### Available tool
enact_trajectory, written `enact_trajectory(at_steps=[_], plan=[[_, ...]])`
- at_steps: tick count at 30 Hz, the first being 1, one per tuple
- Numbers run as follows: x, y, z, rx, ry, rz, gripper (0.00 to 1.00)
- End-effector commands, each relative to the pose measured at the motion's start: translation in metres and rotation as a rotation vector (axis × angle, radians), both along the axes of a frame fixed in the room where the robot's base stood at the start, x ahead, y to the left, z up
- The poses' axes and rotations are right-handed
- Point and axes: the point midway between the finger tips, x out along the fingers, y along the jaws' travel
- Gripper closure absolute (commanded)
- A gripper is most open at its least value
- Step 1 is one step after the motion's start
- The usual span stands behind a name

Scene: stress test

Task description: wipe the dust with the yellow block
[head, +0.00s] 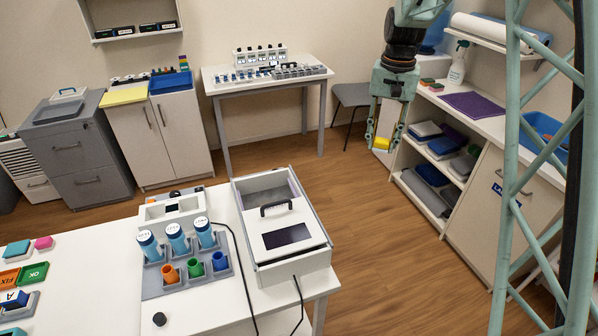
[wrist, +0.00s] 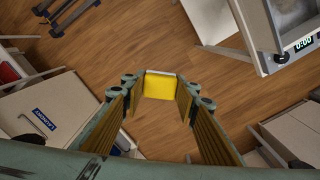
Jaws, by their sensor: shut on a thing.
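My gripper (head: 382,128) hangs down in the head view, left of the wall bench and above the floor. It is shut on the yellow block (head: 381,143), which sits low between its fingertips. In the wrist view the yellow block (wrist: 160,86) is between the two fingers, with a pale edge along its far side. Wooden floor lies below it, and the block is clear of any surface. I cannot make out the dust in either view.
The bench (head: 484,119) at right holds a purple mat (head: 472,105), a spray bottle (head: 457,65) and shelves of folded cloths. Open floor (head: 365,220) lies between.

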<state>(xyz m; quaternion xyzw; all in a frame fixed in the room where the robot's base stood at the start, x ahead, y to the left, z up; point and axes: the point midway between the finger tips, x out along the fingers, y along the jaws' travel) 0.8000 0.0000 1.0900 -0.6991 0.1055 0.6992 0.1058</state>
Motion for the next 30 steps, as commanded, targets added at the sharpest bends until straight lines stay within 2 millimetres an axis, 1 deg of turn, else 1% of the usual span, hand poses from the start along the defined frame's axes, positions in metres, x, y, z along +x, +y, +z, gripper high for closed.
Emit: enact_trajectory(at_steps=[15, 20, 23, 26, 29, 30], plan=[[0.000, 0.000, 0.000, 0.000, 0.000, 0.000, 0.84], [0.000, 0.006, -0.001, 0.000, 0.000, -0.010, 0.84], [-0.001, 0.015, -0.002, 0.000, 0.001, -0.027, 0.84], [-0.001, 0.029, -0.005, 0.000, 0.002, -0.058, 0.84], [-0.002, 0.049, -0.008, 0.000, 0.001, -0.099, 0.84], [-0.003, 0.058, -0.010, -0.001, 0.001, -0.118, 0.84]])
